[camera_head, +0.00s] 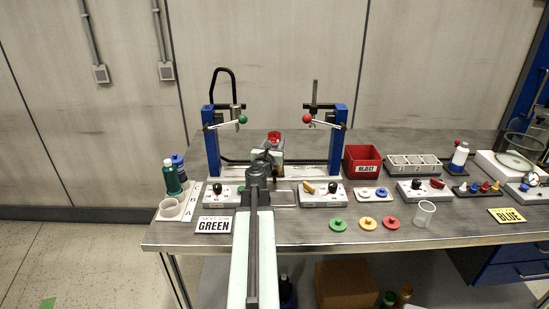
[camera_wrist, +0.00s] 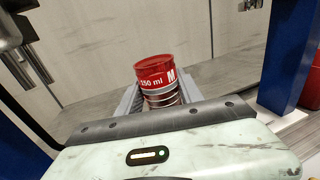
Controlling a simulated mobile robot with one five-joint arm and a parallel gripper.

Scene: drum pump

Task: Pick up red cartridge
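The red cartridge (camera_wrist: 157,74) shows in the wrist view, marked "150 ml" and "M", with a red top and a ringed metallic lower part. Its base is hidden behind my gripper's body. In the head view its red top (camera_head: 274,136) shows just beyond the end of my arm, between the two blue posts. My gripper (camera_wrist: 160,94) has one grey finger on each side of the cartridge, close to its lower part. The frames do not show whether the fingers press on it. My gripper also shows in the head view (camera_head: 269,152), partly hidden by my arm.
A blue post (camera_head: 211,140) and another blue post (camera_head: 338,135) flank my gripper, with levers and knobs turned inward. A red bin (camera_head: 362,162), a grey numbered rack (camera_head: 414,167) and control boxes (camera_head: 323,194) stand to the right. A clear cup (camera_head: 424,214) stands near the front edge.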

